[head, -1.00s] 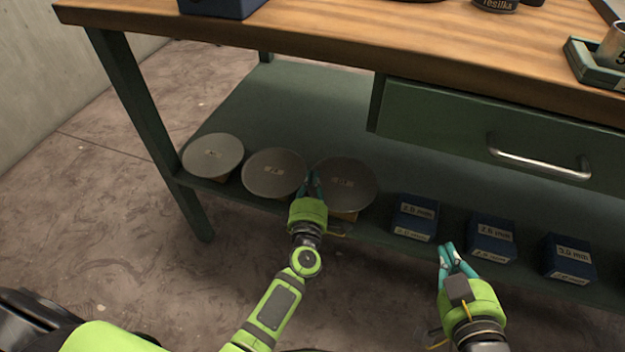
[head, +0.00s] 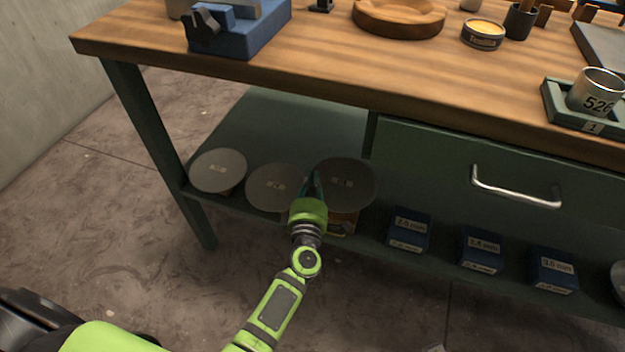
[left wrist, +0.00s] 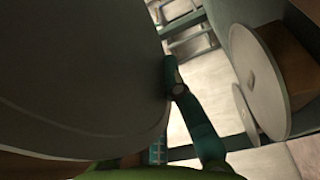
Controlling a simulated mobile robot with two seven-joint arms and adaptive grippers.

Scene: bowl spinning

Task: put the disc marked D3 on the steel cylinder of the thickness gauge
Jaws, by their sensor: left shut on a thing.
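Three round grey discs show at the left of the green lower shelf: the left disc (head: 218,170), the middle disc (head: 277,187) and the right disc (head: 348,185). Each has a small label, too small to read, so I cannot tell which is D3. My left gripper (head: 312,186) is shut on the near left edge of the right disc. In the left wrist view this disc (left wrist: 75,70) fills the left side, and the fingers (left wrist: 172,80) meet its rim. My right gripper is out of view. I cannot identify the thickness gauge or its steel cylinder for certain.
Blue boxes, one here (head: 408,230), stand on the shelf to the right, under a drawer (head: 500,180).

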